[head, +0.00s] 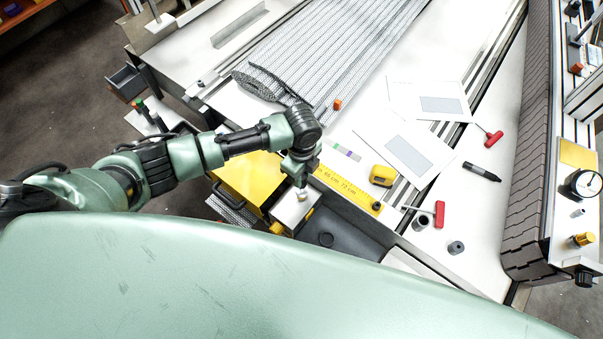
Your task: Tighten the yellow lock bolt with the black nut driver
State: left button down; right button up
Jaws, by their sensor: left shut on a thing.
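My left gripper (301,192) points down over a small white-topped box (291,212) at the front edge of the bench. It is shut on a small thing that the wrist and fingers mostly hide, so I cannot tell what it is. A small yellow part (277,228) shows at the box's near side; I cannot tell whether it is the lock bolt. A black pen-shaped tool (481,172) lies on the white bench top at the right; I cannot tell whether it is the nut driver. My right gripper is not in view.
A yellow tape measure (382,175), a yellow ruler strip (347,187), red-handled tools (439,213) and grey cylinders (456,247) lie right of the gripper. A grey mesh belt (330,55) lies behind.

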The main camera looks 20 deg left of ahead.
pick_arm(q)
jog(key=shift+f+b, duration=0.3)
jog(key=shift+f, duration=0.3)
jog(key=shift+f, duration=0.1)
jog(key=m, duration=0.6)
jog(key=shift+w, duration=0.1)
jog(key=m, duration=0.5)
jog(key=shift+a, duration=0.1)
jog(key=m, duration=0.5)
jog(key=shift+m, duration=0.4)
jog(key=m, duration=0.5)
jog(key=shift+m, duration=0.3)
notch_tip(320, 180, up, 5)
jog(key=p, duration=0.4)
jog(key=shift+r+p, duration=0.2)
jog(key=shift+p, duration=0.2)
